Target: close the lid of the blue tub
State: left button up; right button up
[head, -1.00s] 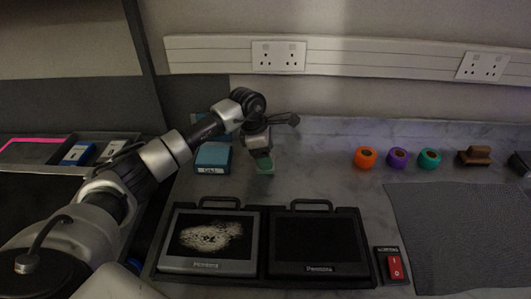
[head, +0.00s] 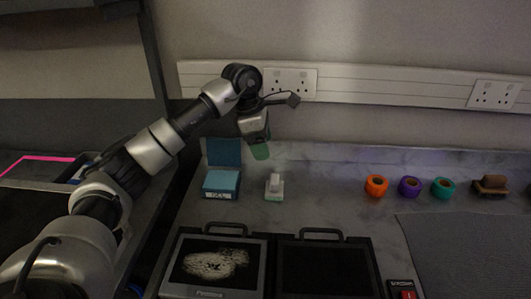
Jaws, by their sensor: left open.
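The blue tub (head: 221,185) stands on the marble counter, left of centre, with a pale label on its front. Its darker blue lid (head: 224,152) is open and stands upright at the back of the tub. My left gripper (head: 260,151) is open, pointing down above the counter, to the right of the lid and apart from it. A white item with a pale green base (head: 274,188) stands upright on the counter just right of the tub, below the gripper. My right gripper is out of view.
Two framed dark plates (head: 325,268) with handles lie in front, beside a red switch (head: 406,295). Orange (head: 376,186), purple (head: 410,187) and teal (head: 444,188) rings and a brown block (head: 491,187) stand right. A grey mat (head: 465,250) lies front right.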

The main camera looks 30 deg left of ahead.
aim_at(225, 152)
jog(key=u, duration=1.25)
